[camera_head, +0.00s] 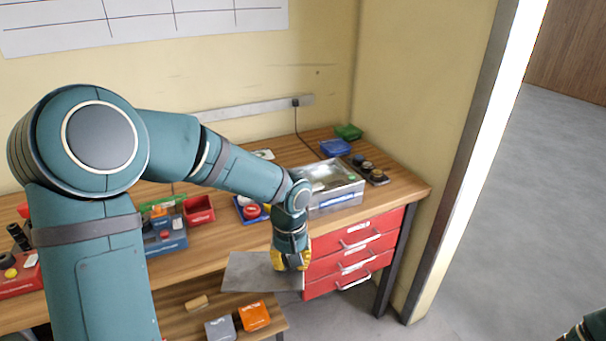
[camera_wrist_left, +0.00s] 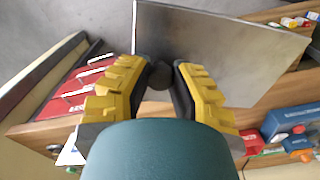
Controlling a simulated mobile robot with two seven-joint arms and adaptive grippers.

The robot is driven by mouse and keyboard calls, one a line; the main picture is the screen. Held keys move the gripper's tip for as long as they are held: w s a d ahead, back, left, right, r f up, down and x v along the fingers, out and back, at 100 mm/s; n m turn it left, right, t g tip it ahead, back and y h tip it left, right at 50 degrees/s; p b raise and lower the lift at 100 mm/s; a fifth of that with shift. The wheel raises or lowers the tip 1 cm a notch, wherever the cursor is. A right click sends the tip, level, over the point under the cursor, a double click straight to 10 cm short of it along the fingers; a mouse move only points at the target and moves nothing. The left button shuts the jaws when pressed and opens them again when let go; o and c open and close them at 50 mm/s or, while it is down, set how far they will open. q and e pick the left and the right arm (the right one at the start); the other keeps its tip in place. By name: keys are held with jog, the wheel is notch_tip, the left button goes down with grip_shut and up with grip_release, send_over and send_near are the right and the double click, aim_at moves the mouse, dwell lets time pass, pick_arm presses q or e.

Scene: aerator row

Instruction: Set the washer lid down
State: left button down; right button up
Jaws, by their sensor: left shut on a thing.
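The washer lid (camera_head: 250,273) is a flat grey metal plate. My left gripper (camera_head: 291,264) with yellow fingers holds it at the front edge of the bench. In the left wrist view the fingers (camera_wrist_left: 160,75) are closed on a dark round knob on the lid (camera_wrist_left: 225,50). The lid is in the air in front of the bench, above the lower shelf. The washer (camera_head: 338,197), a silver metal box, stands uncovered on the bench top behind my gripper. My forearm and wrist hide part of its left side. My right gripper is not in view.
The wooden bench (camera_head: 405,190) has red drawers (camera_head: 350,242) below. A red bin (camera_head: 199,210), blue bins (camera_head: 335,148) and a dark tray of parts (camera_head: 368,169) stand on it. Orange (camera_head: 254,316) and grey (camera_head: 220,329) boxes are on the lower shelf.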

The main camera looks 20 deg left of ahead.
pick_arm(q)
jog(key=s+d+f+m, duration=0.2)
jog(key=d+f+m, duration=0.3)
jog(key=f, duration=0.4)
jog(key=shift+d+f+p, duration=0.2)
jog(key=shift+d+p, duration=0.1)
jog(key=shift+d, duration=0.1)
